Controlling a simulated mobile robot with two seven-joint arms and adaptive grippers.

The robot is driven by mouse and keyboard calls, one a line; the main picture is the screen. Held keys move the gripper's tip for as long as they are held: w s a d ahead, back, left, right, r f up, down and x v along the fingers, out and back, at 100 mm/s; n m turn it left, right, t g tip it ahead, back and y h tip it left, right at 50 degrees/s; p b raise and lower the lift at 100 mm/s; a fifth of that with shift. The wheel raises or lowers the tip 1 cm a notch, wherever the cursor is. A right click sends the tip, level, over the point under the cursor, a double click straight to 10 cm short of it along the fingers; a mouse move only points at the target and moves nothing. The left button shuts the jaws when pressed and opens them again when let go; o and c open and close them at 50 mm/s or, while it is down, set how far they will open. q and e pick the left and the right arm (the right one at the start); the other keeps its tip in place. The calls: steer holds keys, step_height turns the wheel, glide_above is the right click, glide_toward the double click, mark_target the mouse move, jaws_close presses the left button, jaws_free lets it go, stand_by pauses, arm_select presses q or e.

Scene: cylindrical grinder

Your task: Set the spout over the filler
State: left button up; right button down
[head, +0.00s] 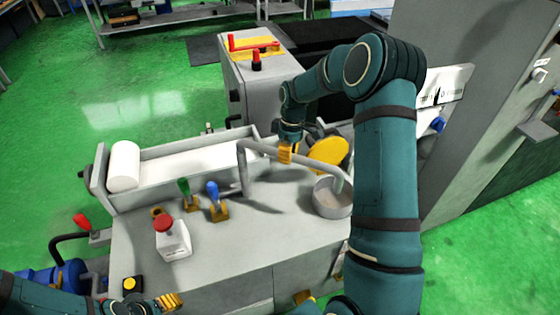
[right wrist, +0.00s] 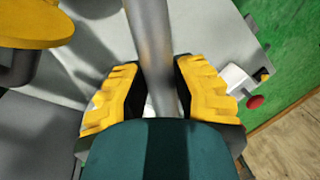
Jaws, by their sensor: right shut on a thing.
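The spout (head: 318,157) is a bent grey pipe, rising from a post on the machine top and running right. Its downturned end hangs at the round, open grey filler (head: 333,208). In the head view the tip overlaps the opening; I cannot tell its exact height. My right gripper (head: 286,152) is shut on the pipe along its middle. In the right wrist view the pipe (right wrist: 150,40) runs between the yellow fingers of this gripper (right wrist: 158,92). My left gripper (head: 170,301) is low at the left, away from the spout; its opening is unclear.
A yellow disc (head: 329,154) stands tilted just behind the filler. Green (head: 184,188) and blue (head: 213,193) levers and a red-button box (head: 173,240) stand on the machine top. A white roll (head: 124,165) lies in the tray at left. The front middle of the top is bare.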

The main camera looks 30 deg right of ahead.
steer(key=shift+w+d+f+n+p, duration=0.1)
steer(key=shift+w+d+n+p, duration=0.25)
steer(key=shift+w+d+n, duration=1.3)
steer(key=shift+s+d, duration=0.1)
steer(key=shift+s, duration=0.05)
steer(key=c, duration=0.7)
jaws_free()
steer(key=r, duration=0.4)
steer(key=w+d+r, duration=0.1)
steer(key=r, duration=0.3)
steer(key=w+r, duration=0.1)
steer(key=r, duration=0.3)
steer(key=shift+d, duration=0.25)
steer(key=shift+f, duration=0.1)
